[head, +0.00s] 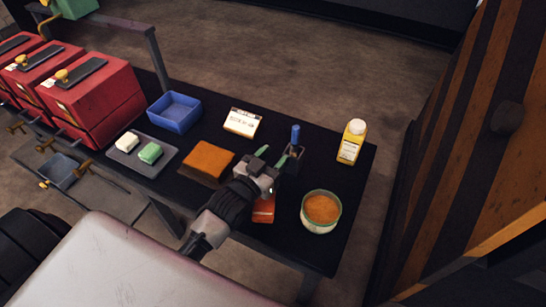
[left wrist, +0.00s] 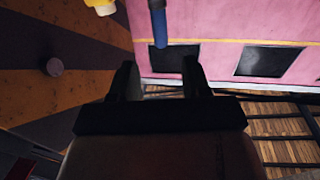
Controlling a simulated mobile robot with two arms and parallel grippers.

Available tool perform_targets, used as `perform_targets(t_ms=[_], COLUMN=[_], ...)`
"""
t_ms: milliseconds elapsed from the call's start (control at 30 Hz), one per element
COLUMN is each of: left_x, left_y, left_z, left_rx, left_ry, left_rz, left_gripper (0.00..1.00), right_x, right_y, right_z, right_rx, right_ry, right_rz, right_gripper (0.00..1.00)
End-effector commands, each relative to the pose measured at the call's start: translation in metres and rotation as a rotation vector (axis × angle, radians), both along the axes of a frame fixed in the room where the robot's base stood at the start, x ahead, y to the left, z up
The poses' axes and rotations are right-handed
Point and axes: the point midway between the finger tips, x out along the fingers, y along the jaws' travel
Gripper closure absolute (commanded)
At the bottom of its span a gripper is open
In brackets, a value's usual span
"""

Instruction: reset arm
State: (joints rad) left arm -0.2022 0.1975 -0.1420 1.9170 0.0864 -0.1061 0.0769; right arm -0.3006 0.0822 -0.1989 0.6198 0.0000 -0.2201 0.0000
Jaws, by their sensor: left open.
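My left gripper (head: 271,160) is over the right part of the black table, above an orange block and beside a dark holder with a blue-handled tool. Its two fingers are apart with nothing seen between them. In the left wrist view the open fingers (left wrist: 161,80) point toward a pink wall with dark windows. The blue handle (left wrist: 158,25) shows above them there, with part of the yellow bottle at the top. My right gripper is not in view.
On the table (head: 275,235) are a bowl of orange stuff (head: 321,209), a yellow bottle (head: 352,142), an orange cloth (head: 208,160), a white labelled box (head: 242,122), a blue tray (head: 174,112) and a grey tray with two blocks. Red boxes (head: 92,95) stand at left.

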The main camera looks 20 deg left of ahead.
Motion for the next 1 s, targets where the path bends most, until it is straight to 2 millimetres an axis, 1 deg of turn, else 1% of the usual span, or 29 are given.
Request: perform_targets(t_ms=[367, 467, 567, 667, 767, 800, 900, 1000], left_x=[0.0, -0.004, -0.014, -0.034, -0.065, -0.079, -0.113, -0.142], left_y=[0.0, -0.001, -0.003, -0.004, -0.005, -0.005, -0.003, 0.0], left_z=[0.0, -0.004, -0.012, -0.026, -0.041, -0.046, -0.055, -0.06], left_rx=[0.001, 0.007, 0.024, 0.056, 0.096, 0.113, 0.151, 0.179], left_ry=[0.003, 0.034, 0.119, 0.263, 0.452, 0.532, 0.707, 0.842], left_rz=[0.0, 0.002, 0.006, 0.013, 0.022, 0.025, 0.032, 0.036], left_gripper=[0.52, 0.52, 0.52, 0.52, 0.52, 0.52, 0.52, 0.52], right_x=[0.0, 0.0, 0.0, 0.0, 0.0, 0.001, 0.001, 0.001], right_y=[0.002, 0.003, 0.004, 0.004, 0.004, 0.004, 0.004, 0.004], right_z=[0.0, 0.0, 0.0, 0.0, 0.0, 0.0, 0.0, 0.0], right_rx=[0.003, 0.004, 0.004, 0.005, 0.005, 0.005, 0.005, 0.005], right_ry=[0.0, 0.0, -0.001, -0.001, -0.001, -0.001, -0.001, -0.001], right_rz=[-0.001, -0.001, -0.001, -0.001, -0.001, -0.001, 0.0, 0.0], right_gripper=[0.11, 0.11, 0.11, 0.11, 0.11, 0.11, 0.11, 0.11])
